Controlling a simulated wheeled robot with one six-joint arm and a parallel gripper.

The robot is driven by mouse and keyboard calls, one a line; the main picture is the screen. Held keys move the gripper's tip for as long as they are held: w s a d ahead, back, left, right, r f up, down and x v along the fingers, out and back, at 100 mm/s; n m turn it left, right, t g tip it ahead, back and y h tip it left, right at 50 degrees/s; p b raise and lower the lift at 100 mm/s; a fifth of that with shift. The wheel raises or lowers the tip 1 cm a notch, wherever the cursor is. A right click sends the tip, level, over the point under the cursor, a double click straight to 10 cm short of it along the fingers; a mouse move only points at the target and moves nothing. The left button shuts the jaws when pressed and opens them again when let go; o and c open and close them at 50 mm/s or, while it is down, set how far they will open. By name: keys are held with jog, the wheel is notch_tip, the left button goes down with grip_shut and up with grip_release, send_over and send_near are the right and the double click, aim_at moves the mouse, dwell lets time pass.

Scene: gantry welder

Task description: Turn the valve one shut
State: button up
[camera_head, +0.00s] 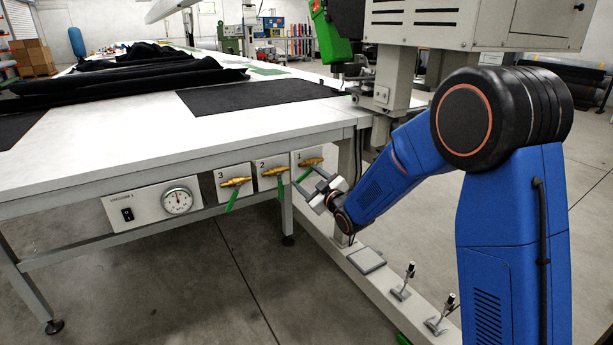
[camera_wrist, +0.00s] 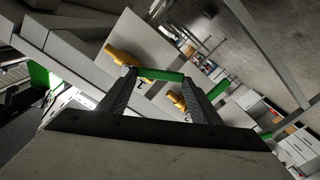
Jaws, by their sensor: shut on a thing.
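Valve one is a brass valve (camera_head: 311,161) on a white plate marked 1, at the right end of the table's front edge. Its green lever (camera_head: 304,175) slants down and left from the body. My gripper (camera_head: 309,180) is at this lever, reaching in from the right. In the wrist view the green lever (camera_wrist: 161,74) lies between the two fingertips of my gripper (camera_wrist: 159,77), and the jaws are shut on it. The brass body (camera_wrist: 121,56) shows just beyond one finger.
Valve two (camera_head: 273,171) and valve three (camera_head: 236,181) sit to the left, with their green levers pointing downward. A table leg (camera_head: 286,215) stands below valve two. A pale rail (camera_head: 375,285) with small levers runs under my arm.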

jog(key=shift+w+d+f+n, duration=0.35)
jog(key=shift+d+f+n, duration=0.2)
jog(key=shift+n, duration=1.25)
jog(key=shift+w+d+f+n, duration=0.35)
jog(key=shift+d+f+n, duration=0.2)
jog(key=shift+n, duration=1.25)
jog(key=shift+w+d+f+n, duration=0.35)
jog(key=shift+d+f+n, duration=0.2)
jog(key=shift+n, duration=1.25)
jog(key=shift+f, duration=0.1)
jog(key=o, duration=1.5)
jog(key=v, duration=1.7)
jog(key=shift+s+d, duration=0.15)
jog(key=shift+d, duration=0.05)
